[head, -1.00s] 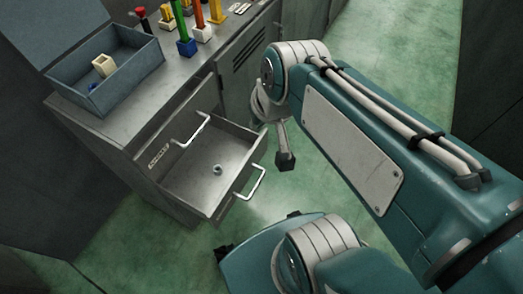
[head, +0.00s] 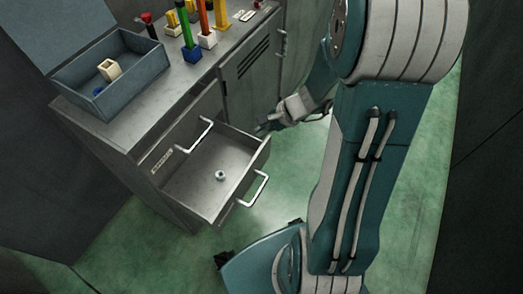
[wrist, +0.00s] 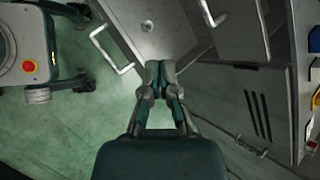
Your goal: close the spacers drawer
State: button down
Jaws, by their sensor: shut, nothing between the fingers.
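The open grey metal drawer (head: 233,187) stands pulled out from the cabinet, with a pale bar handle (head: 253,190) on its front. A small silver ring-shaped part (head: 221,175) lies on its floor. The drawer also shows in the wrist view (wrist: 178,30), with its handle (wrist: 111,50) at the upper left. My gripper (head: 262,128) is beside the drawer's right side near the cabinet face, partly hidden by the drawer in the head view. In the wrist view its fingers (wrist: 160,66) are together and empty, overlapping the drawer's edge; I cannot tell whether they touch it.
A second bar handle (head: 191,134) is on the cabinet above the drawer. A blue-grey bin (head: 110,75) and several coloured posts stand on the cabinet top (head: 150,105). A vented door (head: 250,80) is right of the drawer. Green floor (head: 150,245) is open in front.

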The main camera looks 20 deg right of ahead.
jog(key=d+f+m+t, duration=0.2)
jog(key=d+f+m, duration=0.45)
jog(key=f, duration=0.45)
jog(key=m+t+h, duration=0.1)
jog(key=m+h, duration=0.1)
jog(key=m, duration=0.5)
send_near(258, 157)
jog(key=s+d+r, duration=0.1)
jog(key=s+d, duration=0.3)
jog(key=s, duration=0.1)
jog(key=x, duration=0.4)
jog(key=w+r+x, duration=0.1)
jog(key=x, duration=0.3)
jog(key=a+x, duration=0.1)
jog(key=x, duration=0.3)
jog(key=shift+w+r, duration=0.2)
jog(key=shift+r, duration=0.1)
jog(key=shift+w+a, duration=0.3)
jog(key=shift+w, duration=0.1)
jog(key=shift+w, duration=0.1)
jog(key=w+a, duration=1.1)
jog(key=w, duration=0.3)
jog(key=shift+w, duration=0.4)
jog(key=shift+d, duration=0.15)
